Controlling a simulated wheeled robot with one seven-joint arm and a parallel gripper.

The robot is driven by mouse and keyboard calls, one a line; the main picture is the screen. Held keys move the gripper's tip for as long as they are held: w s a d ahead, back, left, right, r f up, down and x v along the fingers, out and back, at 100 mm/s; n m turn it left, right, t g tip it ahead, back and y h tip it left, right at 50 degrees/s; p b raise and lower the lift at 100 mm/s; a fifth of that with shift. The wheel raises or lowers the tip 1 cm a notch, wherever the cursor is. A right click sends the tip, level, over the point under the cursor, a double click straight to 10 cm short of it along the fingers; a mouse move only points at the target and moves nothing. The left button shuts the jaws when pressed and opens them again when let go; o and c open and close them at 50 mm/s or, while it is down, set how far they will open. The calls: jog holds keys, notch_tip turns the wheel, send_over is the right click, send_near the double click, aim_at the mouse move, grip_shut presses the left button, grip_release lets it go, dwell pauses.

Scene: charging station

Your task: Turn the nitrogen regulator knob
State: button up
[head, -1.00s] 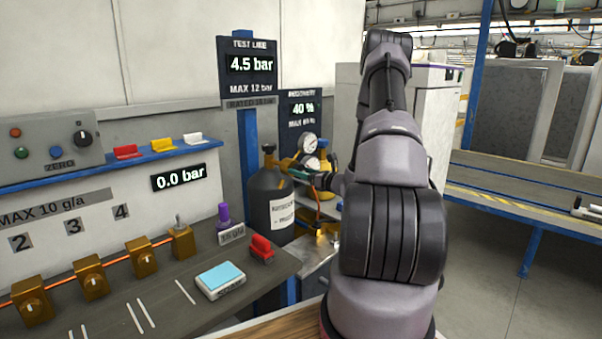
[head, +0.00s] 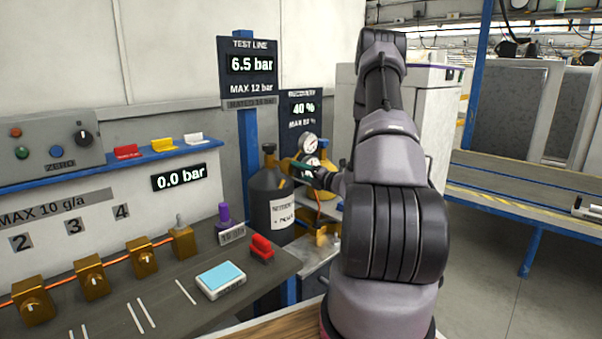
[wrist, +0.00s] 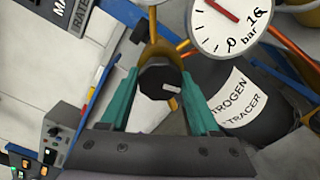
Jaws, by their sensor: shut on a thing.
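The nitrogen regulator knob (wrist: 158,80) is black with a pale pointer mark and shows in the wrist view on a brass fitting. My gripper (wrist: 161,77) has its teal fingers on either side of the knob and is shut on it. In the head view my gripper (head: 300,166) reaches the regulator beside the dark nitrogen cylinder (head: 268,190); my arm and wrist hide the knob there. The pressure gauge (wrist: 228,22) has a red needle and sits just beyond the knob. The test line display (head: 249,65) reads 6.5 bar, with MAX 12 bar printed below.
A second display (head: 301,107) reads 40 %. The bench (head: 150,300) at left carries several brass valves, a red-handled clamp (head: 262,247) and a blue-topped block (head: 220,279). A blue post (head: 249,130) stands behind the cylinder. Floor at right is open.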

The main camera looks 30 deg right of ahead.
jog(key=m, duration=0.3)
jog(key=shift+m, duration=0.4)
jog(key=shift+s+m, duration=0.1)
jog(key=shift+m, duration=1.7)
jog(key=shift+d, duration=0.1)
jog(key=o, duration=1.4)
jog(key=shift+c, duration=0.2)
jog(key=v, duration=1)
jog(key=shift+s, duration=0.35)
jog(key=shift+d, duration=0.1)
